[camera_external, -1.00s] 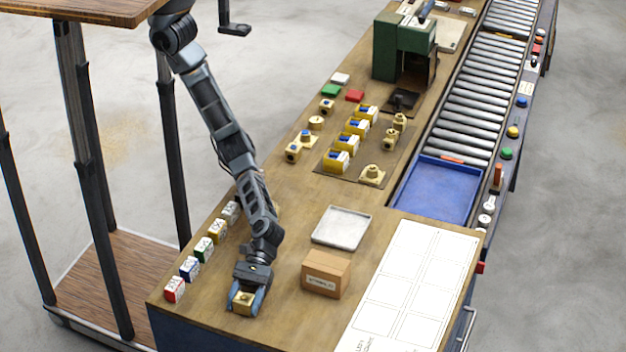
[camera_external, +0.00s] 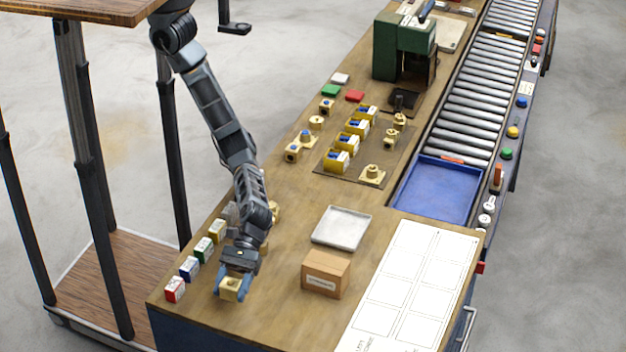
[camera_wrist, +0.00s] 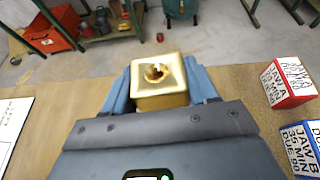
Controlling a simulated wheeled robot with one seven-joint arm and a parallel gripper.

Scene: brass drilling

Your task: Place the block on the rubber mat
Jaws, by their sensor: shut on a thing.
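My gripper (camera_external: 233,285) is shut on a brass block (camera_external: 231,290), near the front left of the bench. In the wrist view the block (camera_wrist: 158,83) sits between the two blue fingers, with a round hole in the face towards the camera. It seems to be just above the bench top, but the gap is hard to judge. A thin brownish mat (camera_external: 345,179) lies farther up the bench, with several yellow and brass pieces on it. A small dark pad (camera_external: 404,100) lies by the green machine. I cannot tell for sure which is the rubber mat.
Coloured labelled blocks (camera_external: 189,268) stand in a row left of my gripper. A cardboard box (camera_external: 326,274) and a pale tray (camera_external: 341,228) stand to the right. A white grid sheet (camera_external: 408,290) and a blue bin (camera_external: 437,190) are farther right. Bare bench lies between.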

